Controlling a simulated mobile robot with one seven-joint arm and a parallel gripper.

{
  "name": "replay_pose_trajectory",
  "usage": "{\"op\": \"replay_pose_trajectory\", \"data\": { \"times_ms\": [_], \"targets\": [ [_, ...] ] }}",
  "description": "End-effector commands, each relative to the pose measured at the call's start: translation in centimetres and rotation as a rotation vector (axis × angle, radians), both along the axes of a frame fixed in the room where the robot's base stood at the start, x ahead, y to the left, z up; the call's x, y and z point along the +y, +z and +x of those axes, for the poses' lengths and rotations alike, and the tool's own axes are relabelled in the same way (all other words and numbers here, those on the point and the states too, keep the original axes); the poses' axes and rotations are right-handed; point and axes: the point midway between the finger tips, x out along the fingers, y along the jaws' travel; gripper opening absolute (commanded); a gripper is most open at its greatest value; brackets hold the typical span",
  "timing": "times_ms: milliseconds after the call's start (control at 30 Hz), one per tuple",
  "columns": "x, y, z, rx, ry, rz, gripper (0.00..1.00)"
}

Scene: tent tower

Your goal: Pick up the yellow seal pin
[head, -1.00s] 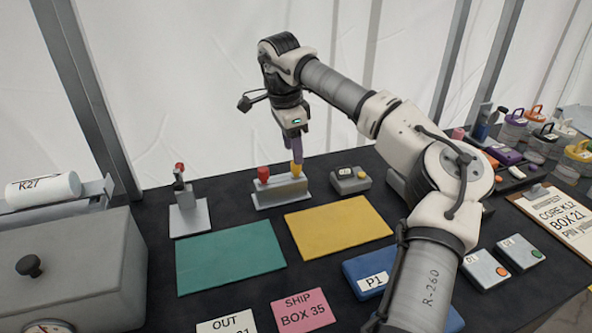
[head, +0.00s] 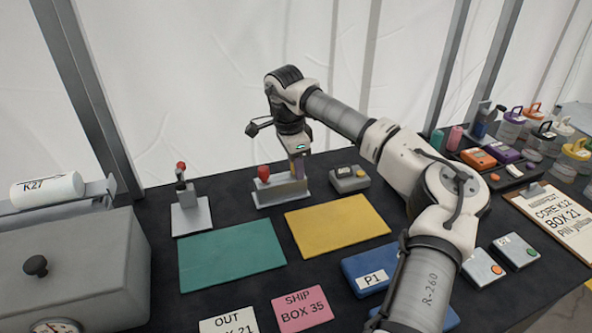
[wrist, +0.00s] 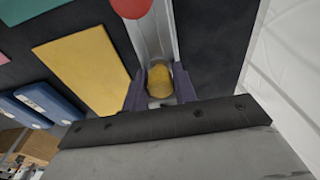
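The yellow seal pin (wrist: 160,82) stands upright in the grey pin rack (head: 268,198), at its right end. In the wrist view it is between the two purple fingers of my gripper (wrist: 160,92), with a finger close on each side. I cannot tell whether the fingers press on it or only stand around it. In the head view my gripper (head: 299,173) points down at the right end of the rack and hides the yellow pin.
A red pin (head: 263,173) stands close by at the rack's left end. A small grey box (head: 349,181) is just right of the rack. A yellow mat (head: 338,226) and a green mat (head: 232,253) lie in front.

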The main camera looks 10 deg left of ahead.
Motion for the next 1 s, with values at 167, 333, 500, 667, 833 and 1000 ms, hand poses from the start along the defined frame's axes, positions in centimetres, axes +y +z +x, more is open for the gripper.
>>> {"op": "replay_pose_trajectory", "data": {
  "times_ms": [167,333,500,667,833,1000],
  "targets": [
    [0.0,0.0,0.0,0.000,0.000,0.000,0.04],
    [0.0,0.1,0.0,-0.001,0.000,0.001,0.04],
    [0.0,1.1,0.1,-0.005,-0.001,0.001,0.04],
    [0.0,4.1,0.1,-0.006,-0.002,0.000,0.04],
    [0.0,7.5,0.1,-0.004,-0.002,0.000,0.04],
    [0.0,9.6,0.1,-0.003,-0.001,0.000,0.04]
  ]
}}
